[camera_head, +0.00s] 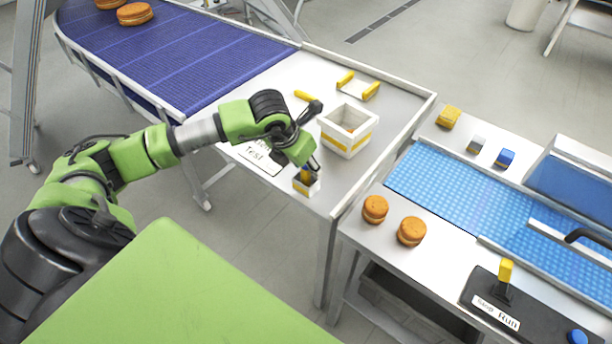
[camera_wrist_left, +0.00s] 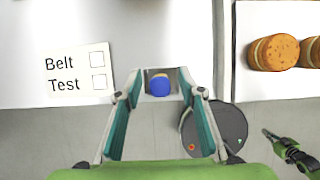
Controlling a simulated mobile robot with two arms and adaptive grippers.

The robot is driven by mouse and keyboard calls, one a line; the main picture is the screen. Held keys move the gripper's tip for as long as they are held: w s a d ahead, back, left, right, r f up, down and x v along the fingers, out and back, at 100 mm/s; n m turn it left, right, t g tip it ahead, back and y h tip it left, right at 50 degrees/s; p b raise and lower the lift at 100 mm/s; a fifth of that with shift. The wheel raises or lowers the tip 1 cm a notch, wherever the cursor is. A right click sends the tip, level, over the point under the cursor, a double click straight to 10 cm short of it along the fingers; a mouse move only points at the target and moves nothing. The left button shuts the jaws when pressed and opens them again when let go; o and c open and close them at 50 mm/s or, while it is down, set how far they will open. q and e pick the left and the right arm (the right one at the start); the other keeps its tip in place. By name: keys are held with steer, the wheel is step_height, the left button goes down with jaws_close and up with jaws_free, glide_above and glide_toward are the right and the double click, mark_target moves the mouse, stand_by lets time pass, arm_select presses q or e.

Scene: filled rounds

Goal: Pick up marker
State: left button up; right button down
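In the left wrist view the left gripper's (camera_wrist_left: 158,77) two fingers are spread, one on each side of the marker, with gaps on both sides. Part of what looks like my right arm shows at the far right, its fingers unclear.
A "Belt Test" sheet (camera_head: 258,157) lies left of the holder. A white open box (camera_head: 344,143) stands behind it, and a yellow-ended rack (camera_head: 358,87) farther back. Two orange-brown rounds (camera_head: 375,208) (camera_head: 411,231) sit on the right table beside a blue belt (camera_head: 450,190).

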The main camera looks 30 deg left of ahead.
arm_select(q)
jaws_close()
steer(key=shift+r, duration=0.1)
